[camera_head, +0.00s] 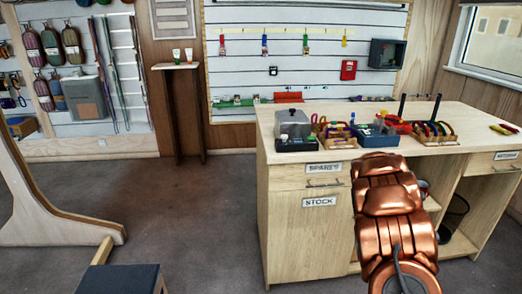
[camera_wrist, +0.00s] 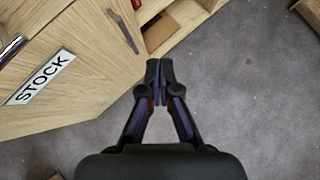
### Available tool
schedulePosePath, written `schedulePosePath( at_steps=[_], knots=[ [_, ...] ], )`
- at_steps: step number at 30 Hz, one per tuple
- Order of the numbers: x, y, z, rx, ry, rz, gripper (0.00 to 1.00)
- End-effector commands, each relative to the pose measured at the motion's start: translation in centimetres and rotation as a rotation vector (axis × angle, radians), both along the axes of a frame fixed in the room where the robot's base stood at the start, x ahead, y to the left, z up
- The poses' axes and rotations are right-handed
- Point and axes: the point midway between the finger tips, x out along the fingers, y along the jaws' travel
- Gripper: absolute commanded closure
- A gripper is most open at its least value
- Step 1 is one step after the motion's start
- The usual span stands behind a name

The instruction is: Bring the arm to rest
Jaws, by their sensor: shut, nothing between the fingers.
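My gripper (camera_wrist: 159,66) is shut and empty in the wrist view, its fingertips together over the grey floor, close to the front of the wooden cabinet. My copper-coloured arm stands in front of the workbench (camera_head: 290,235) in the head view and hides part of its open shelves. The gripper itself cannot be made out in the head view. The cabinet door with the STOCK label (camera_wrist: 42,78) lies to the left of the gripper in the wrist view.
The bench top carries a grey box (camera_head: 293,124), a blue tray (camera_head: 377,138) and racks of coloured gear (camera_head: 433,132). A dark stool (camera_head: 120,279) stands at the lower left. The floor (camera_head: 190,220) left of the bench is clear.

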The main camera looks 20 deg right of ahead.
Motion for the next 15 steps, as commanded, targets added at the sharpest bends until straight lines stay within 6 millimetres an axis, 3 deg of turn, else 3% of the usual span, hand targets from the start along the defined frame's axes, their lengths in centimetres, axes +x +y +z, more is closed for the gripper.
schedulePosePath(
  at_steps=[4,7,15],
  knots=[
    [0.0,0.1,0.3,0.001,-0.005,-0.008,1.00],
    [-0.1,0.6,1.8,0.005,-0.032,-0.055,1.00],
    [-2.1,4.4,10.3,0.050,-0.221,-0.366,1.00]
  ],
)
